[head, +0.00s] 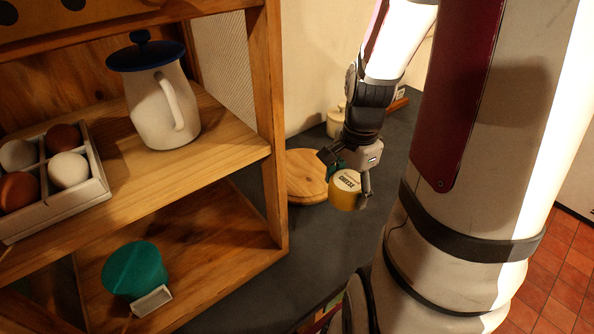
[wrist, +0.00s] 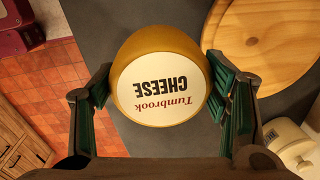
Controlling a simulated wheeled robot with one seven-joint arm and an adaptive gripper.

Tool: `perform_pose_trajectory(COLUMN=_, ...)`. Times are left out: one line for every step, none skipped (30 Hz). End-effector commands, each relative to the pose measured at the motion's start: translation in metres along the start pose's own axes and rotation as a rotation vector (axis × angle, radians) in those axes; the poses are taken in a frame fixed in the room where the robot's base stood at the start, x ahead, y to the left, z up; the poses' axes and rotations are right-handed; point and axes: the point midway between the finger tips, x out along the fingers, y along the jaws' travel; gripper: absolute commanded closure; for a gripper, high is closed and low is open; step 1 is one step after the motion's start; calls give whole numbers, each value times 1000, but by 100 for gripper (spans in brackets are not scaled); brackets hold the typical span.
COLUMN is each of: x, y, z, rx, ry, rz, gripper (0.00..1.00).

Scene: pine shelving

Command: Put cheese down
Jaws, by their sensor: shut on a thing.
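The cheese (head: 346,190) is a round yellow wheel with a white label reading "Tumbrook CHEESE". My gripper (head: 346,176) is shut on it, to the right of the pine shelving. In the wrist view the cheese (wrist: 158,80) sits between the green-padded fingers of my gripper (wrist: 160,95), its label facing the camera. The dark grey counter (wrist: 97,25) lies below. I cannot tell whether the cheese touches the counter.
A round wooden board (head: 304,178) lies on the counter just left of the cheese. A cream lidded pot (head: 336,122) stands behind. The pine shelving (head: 270,120) at left holds an egg tray (head: 50,215), a white jug (head: 160,105) and a green container (head: 136,268). Bare counter (head: 315,240) lies in front.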

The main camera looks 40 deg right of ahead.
Motion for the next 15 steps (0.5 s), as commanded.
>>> perform_pose_trajectory(x=2, y=-12, z=1, rx=-4, ry=-1, rz=0, gripper=78)
perform_pose_trajectory(x=3, y=-19, z=0, rx=-4, ry=0, rz=0, gripper=78)
perform_pose_trajectory(x=4, y=-29, z=1, rx=-4, ry=-1, rz=0, gripper=78)
perform_pose_trajectory(x=6, y=-36, z=2, rx=-3, ry=-1, rz=0, gripper=78)
perform_pose_trajectory(x=7, y=-44, z=2, rx=-4, ry=-1, rz=-1, gripper=78)
perform_pose_trajectory(x=8, y=-54, z=2, rx=-3, ry=-1, rz=-1, gripper=78)
perform_pose_trajectory(x=9, y=-60, z=2, rx=-4, ry=-1, rz=-1, gripper=78)
perform_pose_trajectory(x=10, y=-68, z=2, rx=-3, ry=-1, rz=-1, gripper=78)
perform_pose_trajectory(x=11, y=-77, z=3, rx=-3, ry=-1, rz=0, gripper=78)
perform_pose_trajectory(x=12, y=-84, z=3, rx=-1, ry=-1, rz=-1, gripper=78)
perform_pose_trajectory(x=14, y=-92, z=3, rx=-2, ry=-1, rz=-1, gripper=78)
perform_pose_trajectory(x=14, y=-101, z=3, rx=-2, ry=0, rz=-2, gripper=78)
perform_pose_trajectory(x=16, y=-107, z=4, rx=-3, ry=-1, rz=-1, gripper=78)
perform_pose_trajectory(x=16, y=-114, z=4, rx=-2, ry=-1, rz=-1, gripper=78)
perform_pose_trajectory(x=17, y=-120, z=4, rx=-1, ry=-1, rz=-1, gripper=78)
